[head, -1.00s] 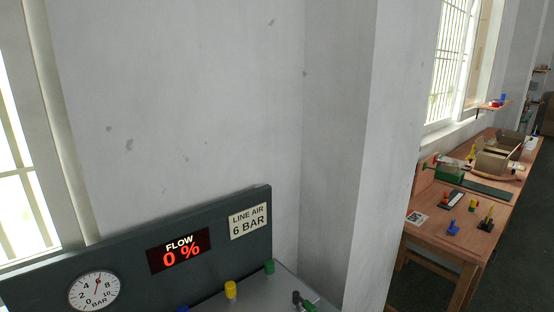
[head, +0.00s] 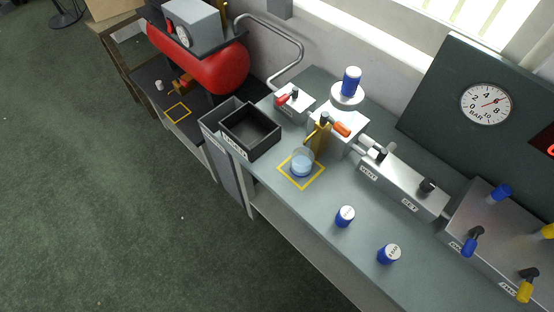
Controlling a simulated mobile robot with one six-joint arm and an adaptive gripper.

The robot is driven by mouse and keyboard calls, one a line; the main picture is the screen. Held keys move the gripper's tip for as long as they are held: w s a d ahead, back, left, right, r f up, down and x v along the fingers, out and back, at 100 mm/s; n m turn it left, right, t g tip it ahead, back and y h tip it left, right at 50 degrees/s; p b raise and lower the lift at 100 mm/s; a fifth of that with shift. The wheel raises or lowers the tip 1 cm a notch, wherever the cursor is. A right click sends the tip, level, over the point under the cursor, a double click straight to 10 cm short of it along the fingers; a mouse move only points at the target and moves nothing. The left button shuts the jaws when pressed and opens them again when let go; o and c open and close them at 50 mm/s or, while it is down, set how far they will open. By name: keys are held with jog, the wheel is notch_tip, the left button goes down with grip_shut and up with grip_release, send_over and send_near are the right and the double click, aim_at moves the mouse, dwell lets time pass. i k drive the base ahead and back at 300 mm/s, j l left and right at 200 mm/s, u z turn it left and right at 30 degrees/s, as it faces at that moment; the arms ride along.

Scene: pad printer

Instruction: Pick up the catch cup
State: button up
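A clear cup with pale blue contents, which looks like the catch cup (head: 302,164), stands upright on the grey bench inside a yellow square outline (head: 287,177). It is close in front of a brass-coloured fitting (head: 320,140) with a black knob, which rises behind it; I cannot tell if they touch. My gripper is not in view.
An open black bin (head: 251,132) sits left of the cup at the bench edge. Two blue-sided caps (head: 345,216) (head: 388,254) stand to the right. Valve blocks (head: 403,184) line the back. A red tank (head: 213,70) is at the far left. Green floor is clear in front.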

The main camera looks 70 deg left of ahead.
aim_at(302, 158)
jog(key=u, duration=2.35)
jog(key=i+j+z, duration=0.2)
jog(key=j, duration=0.9)
jog(key=j+z, duration=0.2)
jog(key=j, duration=0.85)
